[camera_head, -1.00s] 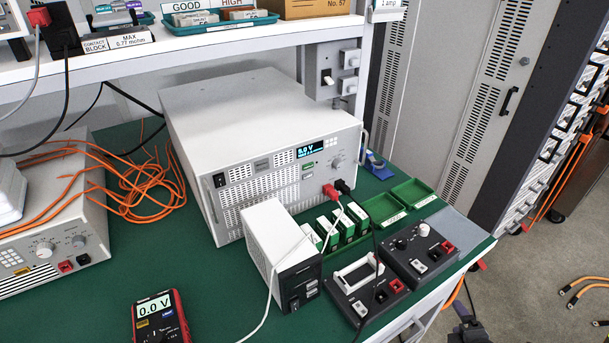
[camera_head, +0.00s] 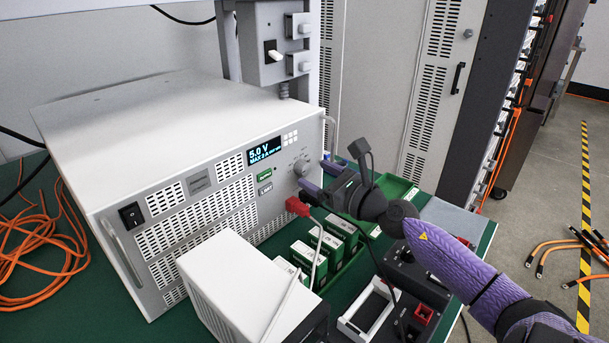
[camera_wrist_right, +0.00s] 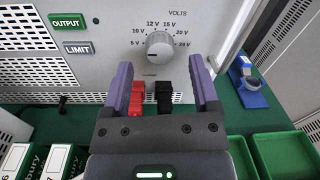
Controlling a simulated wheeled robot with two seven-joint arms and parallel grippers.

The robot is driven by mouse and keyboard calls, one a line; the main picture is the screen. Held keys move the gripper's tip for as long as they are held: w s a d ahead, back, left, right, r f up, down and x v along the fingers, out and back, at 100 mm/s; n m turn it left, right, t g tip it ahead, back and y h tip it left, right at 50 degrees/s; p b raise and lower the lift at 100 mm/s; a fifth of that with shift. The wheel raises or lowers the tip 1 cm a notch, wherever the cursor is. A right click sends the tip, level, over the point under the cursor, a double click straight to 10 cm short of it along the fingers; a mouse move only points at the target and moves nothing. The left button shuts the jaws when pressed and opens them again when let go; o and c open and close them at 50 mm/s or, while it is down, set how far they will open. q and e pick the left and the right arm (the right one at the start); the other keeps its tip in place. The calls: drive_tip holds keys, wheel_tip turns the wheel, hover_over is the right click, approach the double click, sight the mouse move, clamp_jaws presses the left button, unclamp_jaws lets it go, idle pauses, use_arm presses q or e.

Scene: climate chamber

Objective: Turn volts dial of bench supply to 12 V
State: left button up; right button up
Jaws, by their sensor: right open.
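The bench supply (camera_head: 180,140) is a large light-grey box on the green bench. Its display (camera_head: 265,150) reads 5.0 V. The round grey volts dial (camera_head: 301,167) is at the right of its front; the wrist view shows the dial (camera_wrist_right: 159,46) with a printed scale from 5 V to 24 V around it. Its pointer is too small to read surely. My right gripper (camera_head: 318,180) is open in front of the dial. In the wrist view, its purple fingers (camera_wrist_right: 160,64) are spread, their tips just below and to either side of the dial, with nothing between them. My left gripper is not in view.
A red plug (camera_head: 297,206) and a black plug (camera_wrist_right: 164,95) sit below the dial. Green trays (camera_head: 395,188), a white box (camera_head: 240,275) and black bench units (camera_head: 410,275) crowd the bench front. A blue item (camera_wrist_right: 250,88) lies right of the supply.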

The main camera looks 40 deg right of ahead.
sight(303, 168)
drive_tip(key=shift+w, duration=1.2)
clamp_jaws()
